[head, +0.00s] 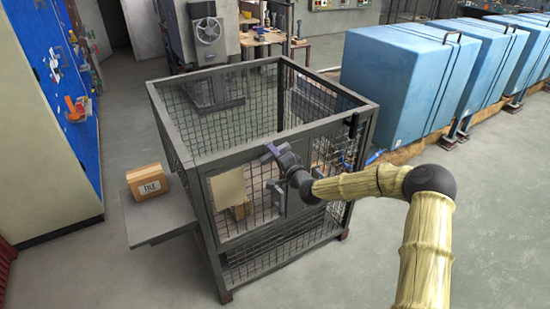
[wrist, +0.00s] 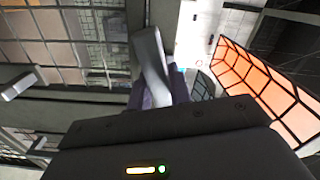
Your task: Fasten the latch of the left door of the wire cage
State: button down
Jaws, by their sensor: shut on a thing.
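The wire cage (head: 190,152) stands in the middle of the head view, a dark grey frame with mesh sides and an open top. Its left front door, with a beige plate (head: 228,188), appears closed in line with the frame. My gripper (head: 272,151) is at the upper right of that door, near the top rail. In the wrist view my gripper (wrist: 158,92) is shut on a flat grey bar, seemingly the latch lever (wrist: 149,52), which stands tilted between the purplish fingers. The latch's seat is hidden by my gripper, so its engagement cannot be told.
A grey box (head: 278,194) sits on the cage front below my wrist. A cardboard box (head: 147,181) rests on a shelf (head: 158,220) at the cage's left. Large blue cabinets (head: 392,80) line the right. The floor in front is clear.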

jog(key=n+b, duration=0.3)
jog(key=n, duration=0.2)
jog(key=n+b, duration=0.2)
jog(key=shift+f+b, duration=0.25)
jog(key=shift+b, duration=0.1)
jog(key=n+b, duration=0.3)
jog(key=n, duration=0.1)
jog(key=shift+n+b, duration=1.5)
jog(key=shift+n, duration=0.2)
jog(key=shift+r, duration=0.1)
jog(key=c, duration=1.3)
grip_release()
jog(key=shift+r, duration=0.1)
